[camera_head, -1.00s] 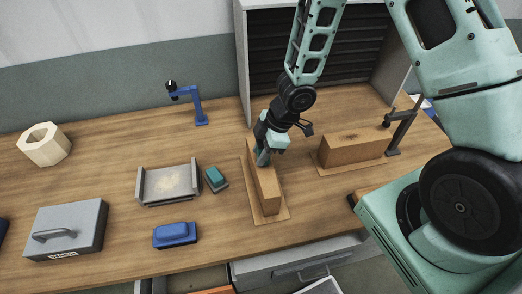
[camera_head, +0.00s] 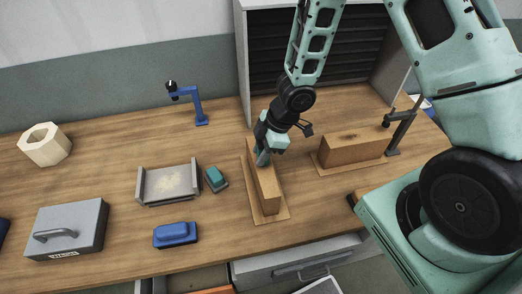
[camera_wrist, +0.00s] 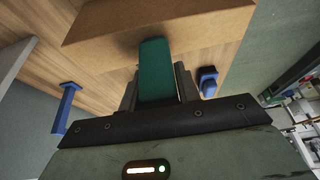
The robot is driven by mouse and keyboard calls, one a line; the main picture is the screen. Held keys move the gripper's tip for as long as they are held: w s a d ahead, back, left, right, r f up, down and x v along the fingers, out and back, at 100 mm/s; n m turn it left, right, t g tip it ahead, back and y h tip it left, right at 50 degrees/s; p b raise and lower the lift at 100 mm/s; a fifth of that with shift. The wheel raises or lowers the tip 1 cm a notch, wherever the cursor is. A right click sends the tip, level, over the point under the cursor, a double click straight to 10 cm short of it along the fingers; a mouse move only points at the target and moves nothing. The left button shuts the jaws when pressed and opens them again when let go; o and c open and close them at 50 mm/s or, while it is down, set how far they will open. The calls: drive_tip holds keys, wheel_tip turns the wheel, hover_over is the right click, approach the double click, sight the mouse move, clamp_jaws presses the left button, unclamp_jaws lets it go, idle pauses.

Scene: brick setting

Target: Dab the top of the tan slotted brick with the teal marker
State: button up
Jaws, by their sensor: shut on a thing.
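My gripper (camera_head: 262,160) is over the far part of a long tan brick (camera_head: 269,192), which lies on a thin tan sheet. In the wrist view the gripper (camera_wrist: 156,88) is shut on a teal marker (camera_wrist: 155,68), with a finger on each side. The marker's far end meets the brick (camera_wrist: 205,30) in that view, with a dark shadow around it; I cannot tell whether it touches. A second tan brick (camera_head: 352,150) lies to the right.
A small teal block on a dark base (camera_head: 216,179) sits left of the brick. Farther left are a grey tray (camera_head: 142,186), a blue block (camera_head: 175,234) and a grey handled box (camera_head: 92,225). A blue stand (camera_head: 196,106) is behind, a dark stand (camera_head: 401,130) at right.

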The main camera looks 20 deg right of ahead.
sight(261, 142)
drive_tip(key=shift+r+p, duration=3.55)
drive_tip(key=shift+p, duration=0.15)
drive_tip(key=shift+f, duration=0.1)
